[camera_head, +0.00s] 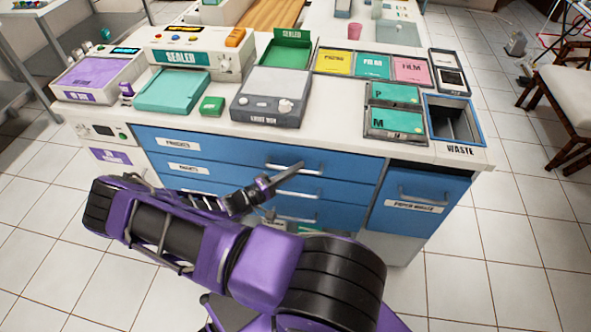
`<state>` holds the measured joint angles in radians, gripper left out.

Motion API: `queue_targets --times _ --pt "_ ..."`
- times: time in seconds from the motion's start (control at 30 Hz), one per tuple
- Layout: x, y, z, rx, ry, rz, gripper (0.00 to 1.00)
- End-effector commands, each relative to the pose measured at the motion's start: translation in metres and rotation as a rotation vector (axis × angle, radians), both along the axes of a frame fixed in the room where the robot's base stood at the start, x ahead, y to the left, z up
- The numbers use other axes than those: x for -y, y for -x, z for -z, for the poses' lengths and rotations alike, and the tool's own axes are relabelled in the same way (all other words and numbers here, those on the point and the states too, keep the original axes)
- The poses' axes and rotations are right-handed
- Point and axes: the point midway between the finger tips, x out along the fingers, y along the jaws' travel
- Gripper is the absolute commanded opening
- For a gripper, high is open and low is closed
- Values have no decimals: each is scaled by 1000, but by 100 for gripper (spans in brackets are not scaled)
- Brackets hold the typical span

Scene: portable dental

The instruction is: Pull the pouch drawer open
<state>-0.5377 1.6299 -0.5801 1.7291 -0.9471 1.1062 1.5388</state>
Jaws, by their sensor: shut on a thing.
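The blue cabinet under the counter has a stack of drawers with bar handles. The top drawer (225,149) has a white label (175,142) whose small text I cannot read surely; I take it for the pouch drawer. It looks flush with the cabinet front. My gripper (286,174) reaches up from the lower left and is shut at the top drawer's handle (278,167). The exact contact is small and partly hidden by my fingers. The second drawer (220,177) looks shut, its handle (299,194) just below my gripper. My purple arm hides much of the lower drawers.
The counter holds a sealer (203,50), a teal tray (172,90), a grey device (270,97), film boxes (370,65) and a waste bin opening (453,118). A separate blue door (415,205) is at right. Tiled floor in front is clear; a chair stands far right.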

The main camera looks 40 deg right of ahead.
Motion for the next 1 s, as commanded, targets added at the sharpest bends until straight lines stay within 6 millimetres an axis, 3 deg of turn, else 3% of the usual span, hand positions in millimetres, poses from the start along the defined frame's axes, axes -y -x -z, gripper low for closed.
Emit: queue_targets --times 1.0 --pt "-7 5 0 1 -1 -2 0"
